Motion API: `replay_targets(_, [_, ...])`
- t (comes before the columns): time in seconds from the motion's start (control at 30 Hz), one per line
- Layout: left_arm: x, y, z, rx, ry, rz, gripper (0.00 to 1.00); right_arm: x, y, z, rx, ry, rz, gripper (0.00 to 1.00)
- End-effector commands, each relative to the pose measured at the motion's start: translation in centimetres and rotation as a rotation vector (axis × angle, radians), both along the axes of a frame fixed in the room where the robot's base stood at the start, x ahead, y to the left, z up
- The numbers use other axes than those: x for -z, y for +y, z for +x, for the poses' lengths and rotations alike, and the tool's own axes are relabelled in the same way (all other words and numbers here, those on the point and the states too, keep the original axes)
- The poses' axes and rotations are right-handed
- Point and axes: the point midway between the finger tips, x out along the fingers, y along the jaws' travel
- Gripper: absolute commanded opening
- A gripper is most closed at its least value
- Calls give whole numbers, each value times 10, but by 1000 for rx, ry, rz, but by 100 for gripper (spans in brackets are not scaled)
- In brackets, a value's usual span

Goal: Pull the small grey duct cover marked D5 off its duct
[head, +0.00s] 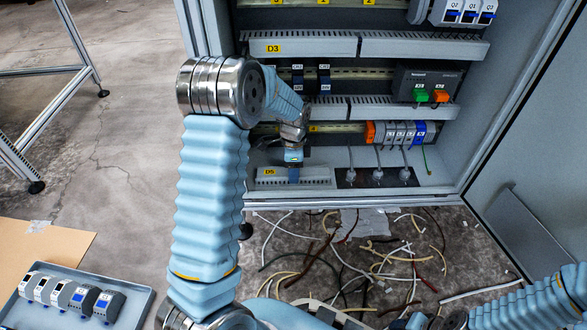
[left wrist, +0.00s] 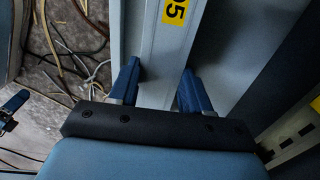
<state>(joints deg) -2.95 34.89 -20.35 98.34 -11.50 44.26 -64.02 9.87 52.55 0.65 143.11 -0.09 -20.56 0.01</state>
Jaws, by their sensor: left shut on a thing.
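The small grey duct cover marked D5 (head: 318,177) lies along the bottom left of the open cabinet, its yellow label at its left end. In the left wrist view the cover (left wrist: 160,45) runs between the two blue fingers, with the label partly cut off at the top. My left gripper (head: 293,174) reaches down from above and is shut on the cover near its middle. It also shows in the left wrist view (left wrist: 160,80), one finger on each side of the cover. My right gripper (head: 420,321) is at the bottom edge of the head view, partly cut off, its jaws unclear.
Cable sockets (head: 378,177) sit right of the cover. A rail of terminal blocks (head: 402,133) and the D3 duct cover (head: 303,46) are above. Loose wires (head: 345,250) litter the floor. A tray of modules (head: 140,290) is at lower left. The cabinet door (head: 535,170) stands open at right.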

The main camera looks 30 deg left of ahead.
Motion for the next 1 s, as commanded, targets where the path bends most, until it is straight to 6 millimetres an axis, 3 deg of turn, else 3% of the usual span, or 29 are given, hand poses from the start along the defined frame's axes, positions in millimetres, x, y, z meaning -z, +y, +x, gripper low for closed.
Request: replay_targets(1.0, [-87,0,0,0,-1,1,11,-69,1,-3,-8,14,3,43])
